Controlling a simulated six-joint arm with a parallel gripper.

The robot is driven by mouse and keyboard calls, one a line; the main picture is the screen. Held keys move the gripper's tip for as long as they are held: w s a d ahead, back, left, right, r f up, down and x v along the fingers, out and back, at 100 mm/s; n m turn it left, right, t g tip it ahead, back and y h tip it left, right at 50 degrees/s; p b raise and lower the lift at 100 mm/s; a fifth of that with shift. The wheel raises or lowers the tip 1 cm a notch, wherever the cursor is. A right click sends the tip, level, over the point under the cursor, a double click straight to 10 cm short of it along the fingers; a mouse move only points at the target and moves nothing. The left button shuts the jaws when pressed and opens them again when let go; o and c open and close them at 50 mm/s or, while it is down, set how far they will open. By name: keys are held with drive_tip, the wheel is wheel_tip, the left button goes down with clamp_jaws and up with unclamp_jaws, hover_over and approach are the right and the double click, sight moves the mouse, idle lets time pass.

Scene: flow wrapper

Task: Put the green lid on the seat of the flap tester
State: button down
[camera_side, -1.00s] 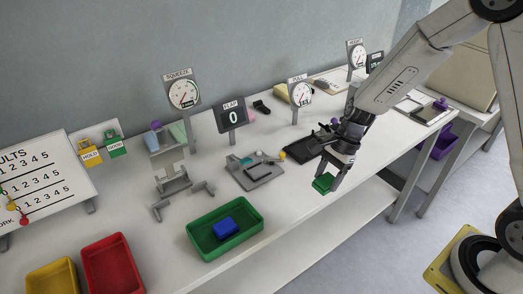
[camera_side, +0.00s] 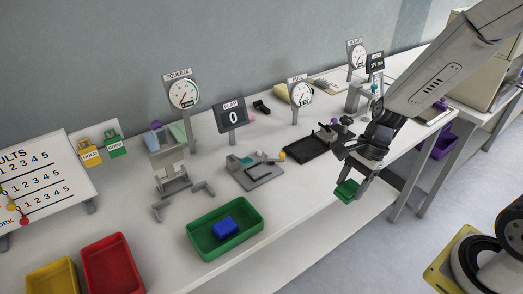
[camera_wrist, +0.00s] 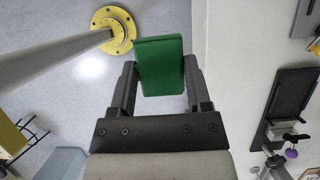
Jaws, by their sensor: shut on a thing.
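My gripper (camera_side: 359,180) is shut on the green lid (camera_side: 346,191) and holds it at the front edge of the bench. In the wrist view the green lid (camera_wrist: 160,66) sits between the two fingers of my gripper (camera_wrist: 160,85), with floor behind it. The flap tester (camera_side: 257,170) is a grey plate with small fixtures, below the FLAP display (camera_side: 231,117) that reads 0. It stands to the left of my gripper, apart from the lid. I cannot make out which part of it is the seat.
A green tray (camera_side: 254,222) with a blue block (camera_side: 226,227) stands left of the lid. A black tray (camera_side: 304,147) lies behind my gripper. The squeeze tester (camera_side: 172,180) stands left of the flap tester. Red (camera_side: 113,264) and yellow bins are at front left.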

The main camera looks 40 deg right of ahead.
drive_tip(key=shift+w, duration=0.15)
drive_tip(key=w+a+r, duration=0.1)
drive_tip(key=w+a, duration=0.3)
drive_tip(key=w, duration=1)
drive_tip(key=shift+w, duration=0.15)
drive_tip(key=shift+w+a, duration=0.1)
drive_tip(key=w+f, duration=0.2)
drive_tip(key=w, duration=0.2)
drive_tip(key=w+a+f, duration=0.1)
drive_tip(key=w+f, duration=0.2)
drive_tip(key=w, duration=0.1)
drive_tip(key=w+f, duration=0.3)
drive_tip(key=w, duration=0.1)
drive_tip(key=shift+w+a+f, duration=0.2)
drive_tip(key=shift+f, duration=0.05)
drive_tip(key=shift+w+f, duration=0.45)
drive_tip(key=shift+f, duration=0.1)
